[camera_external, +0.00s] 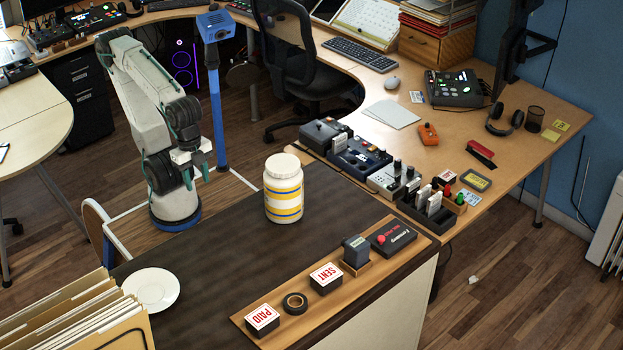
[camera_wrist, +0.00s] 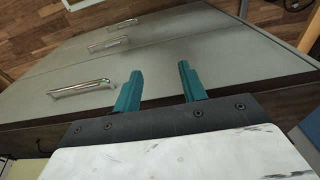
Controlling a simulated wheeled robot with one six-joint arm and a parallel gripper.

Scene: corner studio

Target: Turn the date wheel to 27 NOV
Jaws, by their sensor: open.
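No date wheel or date reading can be made out for sure in either view. A dark block with a small green label (camera_external: 356,251) stands on the wooden tray (camera_external: 257,327) at the front of the dark-topped counter; I cannot tell whether it carries the wheel. My gripper (camera_external: 197,176) hangs off the counter's far left side, well away from that tray. In the wrist view my gripper (camera_wrist: 159,75) shows two teal fingers, apart and empty, in front of grey drawer fronts (camera_wrist: 190,45).
The tray also holds a PAID stamp (camera_external: 262,320), a dark ring (camera_external: 295,303), a SENT stamp (camera_external: 326,278) and a black box with a red knob (camera_external: 392,239). A white jar (camera_external: 284,188), a saucer (camera_external: 151,289) and folders (camera_external: 75,322) stand on the counter. Its middle is clear.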

